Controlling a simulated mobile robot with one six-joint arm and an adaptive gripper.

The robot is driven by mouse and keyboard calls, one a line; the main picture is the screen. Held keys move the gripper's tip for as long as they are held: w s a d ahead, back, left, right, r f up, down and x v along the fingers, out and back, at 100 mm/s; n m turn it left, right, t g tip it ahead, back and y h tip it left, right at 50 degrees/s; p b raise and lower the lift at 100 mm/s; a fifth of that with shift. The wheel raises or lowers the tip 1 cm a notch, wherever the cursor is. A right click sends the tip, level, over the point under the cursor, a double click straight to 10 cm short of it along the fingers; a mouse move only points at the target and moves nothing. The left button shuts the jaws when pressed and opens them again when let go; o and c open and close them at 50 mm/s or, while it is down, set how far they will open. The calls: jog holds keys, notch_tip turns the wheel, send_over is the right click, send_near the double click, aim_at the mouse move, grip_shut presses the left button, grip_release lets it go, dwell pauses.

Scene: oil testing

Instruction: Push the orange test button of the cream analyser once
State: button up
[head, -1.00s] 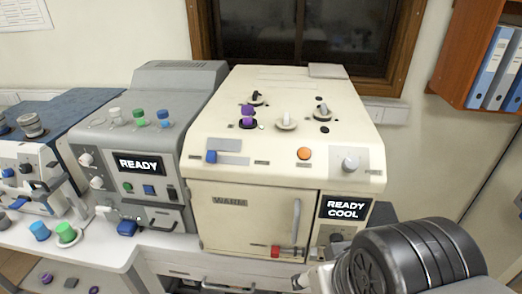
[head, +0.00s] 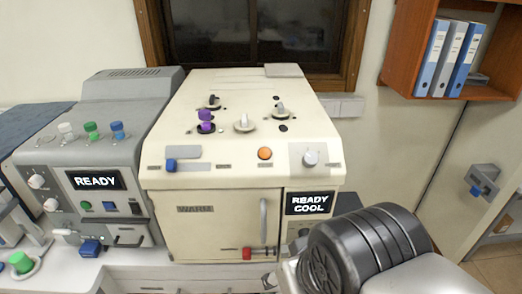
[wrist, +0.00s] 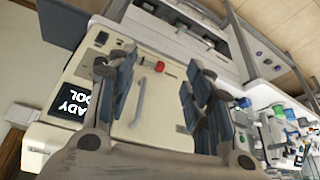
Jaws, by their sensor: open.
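The cream analyser (head: 235,110) stands on the bench in the middle of the head view. A screen (head: 307,203) reads READY COOL. In the wrist view, my gripper (wrist: 163,75) is open and empty. Its fingers frame the analyser's front, with the door handle (wrist: 138,102) and the red lever (wrist: 167,67) between them. I cannot make out the orange button in the wrist view. My dark arm joint is low right of the analyser in the head view.
A grey machine (head: 95,170) with a READY screen stands close on the analyser's left. Purple and pale controls (head: 205,121) rise from the analyser's top. A wooden shelf with binders (head: 450,55) hangs at upper right. Open room lies right of the analyser.

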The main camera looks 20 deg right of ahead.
dwell(0.4)
grip_shut()
dwell(0.4)
dwell(1.2)
